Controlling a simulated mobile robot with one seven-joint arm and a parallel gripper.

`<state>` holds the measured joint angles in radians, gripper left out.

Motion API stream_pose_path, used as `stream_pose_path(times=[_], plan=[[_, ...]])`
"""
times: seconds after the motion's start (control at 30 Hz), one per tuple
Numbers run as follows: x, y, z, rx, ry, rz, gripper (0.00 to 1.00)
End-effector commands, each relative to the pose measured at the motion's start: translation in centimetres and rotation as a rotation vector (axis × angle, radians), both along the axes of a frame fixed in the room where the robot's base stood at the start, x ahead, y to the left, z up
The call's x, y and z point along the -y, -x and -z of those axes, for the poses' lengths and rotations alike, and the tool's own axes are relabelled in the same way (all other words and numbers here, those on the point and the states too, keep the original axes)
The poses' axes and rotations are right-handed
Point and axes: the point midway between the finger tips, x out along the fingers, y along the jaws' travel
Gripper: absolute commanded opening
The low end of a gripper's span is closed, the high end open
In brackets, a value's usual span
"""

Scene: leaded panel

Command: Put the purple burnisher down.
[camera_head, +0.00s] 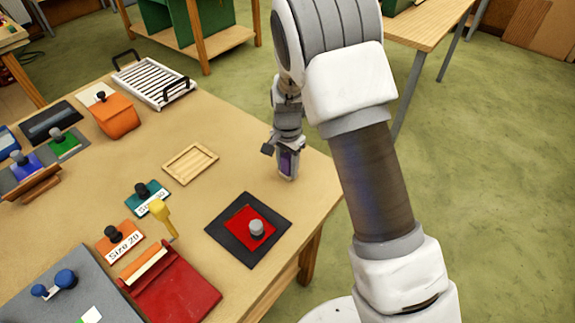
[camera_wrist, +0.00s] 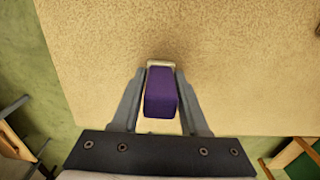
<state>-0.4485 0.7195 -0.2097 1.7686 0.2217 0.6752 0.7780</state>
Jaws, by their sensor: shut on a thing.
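My gripper (camera_wrist: 160,92) is shut on the purple burnisher (camera_wrist: 160,95), with one finger on each side of it. In the head view the burnisher (camera_head: 287,163) is upright under my gripper (camera_head: 285,152), near the right edge of the wooden table (camera_head: 230,130). A pale end of the burnisher shows beyond the purple part in the wrist view. The burnisher's lower end is at or just above the tabletop; I cannot tell whether it touches.
A wooden tray (camera_head: 190,164) lies left of the burnisher. A dark square mat with a red plate (camera_head: 243,219) and grey knob lies in front. A wire rack (camera_head: 153,82) stands at the back. The tabletop around the burnisher is clear, with the table edge close by on the right.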

Motion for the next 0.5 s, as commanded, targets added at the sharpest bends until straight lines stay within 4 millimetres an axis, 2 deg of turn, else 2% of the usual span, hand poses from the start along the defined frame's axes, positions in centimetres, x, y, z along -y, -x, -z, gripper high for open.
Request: stream_pose_path(times=[0.1, 0.13, 0.27, 0.5], plan=[[0.01, 0.01, 0.46, 0.0, 0.0, 0.0, 0.0], [0.0, 0.0, 0.31, 0.0, 0.0, 0.0, 0.49], [0.01, 0.01, 0.28, 0.0, 0.0, 0.0, 0.73], [0.0, 0.0, 0.26, 0.0, 0.0, 0.0, 0.74]])
